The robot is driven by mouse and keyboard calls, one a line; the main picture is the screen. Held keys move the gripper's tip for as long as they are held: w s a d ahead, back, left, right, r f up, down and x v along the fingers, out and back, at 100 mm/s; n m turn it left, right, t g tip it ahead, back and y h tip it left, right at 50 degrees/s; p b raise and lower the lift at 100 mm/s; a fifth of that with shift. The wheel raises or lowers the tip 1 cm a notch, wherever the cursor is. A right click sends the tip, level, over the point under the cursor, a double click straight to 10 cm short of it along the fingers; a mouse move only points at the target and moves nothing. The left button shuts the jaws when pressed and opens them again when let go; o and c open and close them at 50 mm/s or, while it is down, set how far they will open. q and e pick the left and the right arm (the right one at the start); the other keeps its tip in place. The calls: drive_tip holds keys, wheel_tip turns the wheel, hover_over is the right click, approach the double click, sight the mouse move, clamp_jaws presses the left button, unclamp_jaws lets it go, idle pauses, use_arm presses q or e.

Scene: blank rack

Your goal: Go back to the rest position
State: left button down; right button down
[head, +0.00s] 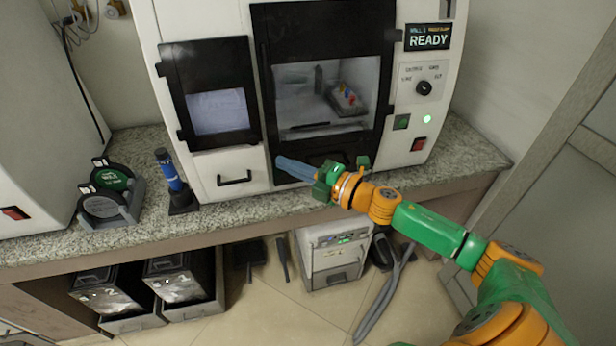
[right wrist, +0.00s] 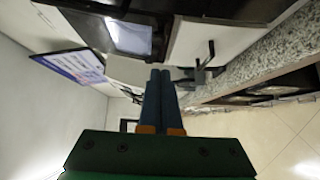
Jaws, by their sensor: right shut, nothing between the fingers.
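My right gripper (head: 282,163) is shut and empty, its blue fingers together and pointing left. It is in front of the white machine (head: 235,198), just below its large window opening. In the right wrist view the two fingers (right wrist: 160,75) lie side by side with nothing between them. Part of the machine's lower front is hidden behind the gripper and wrist. My left gripper does not show in either view.
The machine's display (head: 428,38) reads READY, and a green light (head: 427,119) is lit. A grey fixture (head: 346,100) with small coloured parts sits inside. Left on the granite counter (head: 140,240) are a blue tool (head: 168,172) and round pucks (head: 108,177). A white unit (head: 333,252) stands below.

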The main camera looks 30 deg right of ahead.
drive_tip(key=s+d+f+m+h+b, duration=0.1)
drive_tip(key=s+d+f+m+h, duration=0.35)
drive_tip(key=d+f+m, duration=0.4)
drive_tip(key=s+d+f+m+g+h, duration=0.15)
drive_tip(key=s+f, duration=0.25)
drive_tip(key=f, duration=0.4)
drive_tip(key=s+d+f+m+g+h, duration=0.1)
drive_tip(key=s+f+m+g+h, duration=0.15)
drive_tip(key=f, duration=0.65)
drive_tip(key=s+d+f+m+g+h, duration=0.1)
drive_tip(key=s+f+m+g, duration=0.15)
drive_tip(key=s+f, duration=0.4)
drive_tip(key=s+a+f+m+g, duration=0.2)
drive_tip(key=s+a+f, duration=0.3)
drive_tip(key=s, duration=0.3)
drive_tip(key=s+a+f+m+g, duration=0.2)
drive_tip(key=s+a+f+g, duration=0.1)
drive_tip(key=s+f, duration=0.3)
drive_tip(key=s+a+f+m+g+y, duration=0.1)
drive_tip(key=s+a+f, duration=0.4)
drive_tip(key=s, duration=0.5)
drive_tip(key=shift+a+f+m+g, duration=0.3)
drive_tip(key=shift+a+m+g, duration=0.2)
drive_tip(key=shift+a+g, duration=0.5)
drive_tip(key=shift+d, duration=0.15)
